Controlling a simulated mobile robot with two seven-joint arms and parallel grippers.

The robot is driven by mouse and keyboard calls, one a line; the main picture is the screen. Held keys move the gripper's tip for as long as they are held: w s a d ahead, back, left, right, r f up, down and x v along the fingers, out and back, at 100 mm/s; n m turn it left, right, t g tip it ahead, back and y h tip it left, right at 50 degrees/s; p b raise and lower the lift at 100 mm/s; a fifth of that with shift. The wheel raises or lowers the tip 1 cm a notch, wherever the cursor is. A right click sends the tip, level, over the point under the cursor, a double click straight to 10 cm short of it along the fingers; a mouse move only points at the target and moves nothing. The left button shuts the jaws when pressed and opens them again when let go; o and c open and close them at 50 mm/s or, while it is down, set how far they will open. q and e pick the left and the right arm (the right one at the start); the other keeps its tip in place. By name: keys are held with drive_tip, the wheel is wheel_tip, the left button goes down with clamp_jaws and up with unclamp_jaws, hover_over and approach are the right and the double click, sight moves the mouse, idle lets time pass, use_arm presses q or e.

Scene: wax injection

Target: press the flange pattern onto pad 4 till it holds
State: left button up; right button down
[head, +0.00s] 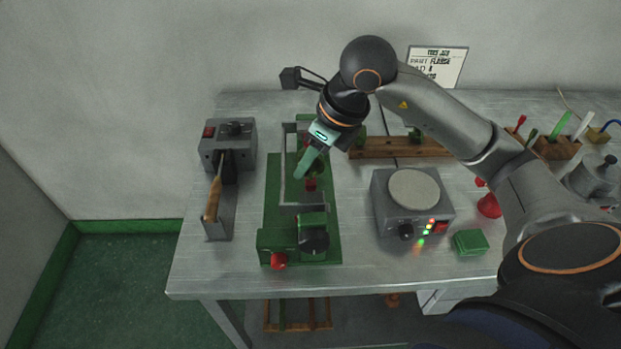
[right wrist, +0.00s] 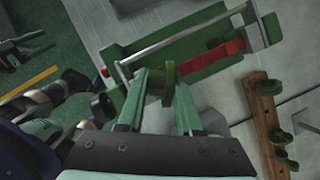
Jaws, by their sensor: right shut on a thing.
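My right gripper (head: 303,172) reaches down over the green clamp frame in the middle of the bench. It is shut on a round green piece, seemingly the flange pattern (right wrist: 166,84), which shows between the fingertips in the right wrist view. In the head view the pattern is largely hidden by the gripper. A red block (head: 311,185) lies in the frame just below the fingertips; in the right wrist view it is a red bar (right wrist: 222,54). I cannot make out pad numbers or whether the pattern touches a pad. My left gripper is not seen in the head view.
The green clamp frame (head: 272,222) has a red knob in front. A grey unit with a wooden-handled tool (head: 212,197) stands left. A hotplate (head: 413,190) and green block (head: 470,242) are right. A wooden rack (head: 385,150) with green pieces stands behind. A card (head: 437,65) leans at the wall.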

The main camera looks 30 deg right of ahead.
drive_tip(key=shift+f+b, duration=0.55)
drive_tip(key=shift+f, duration=0.05)
idle(2.1)
drive_tip(key=c, duration=0.5)
unclamp_jaws()
drive_tip(key=shift+r, duration=0.1)
drive_tip(key=shift+o, duration=0.3)
drive_tip(key=o, duration=0.4)
drive_tip(key=shift+o, duration=0.2)
drive_tip(key=shift+r+p, duration=2.6)
drive_tip(key=shift+r, duration=0.9)
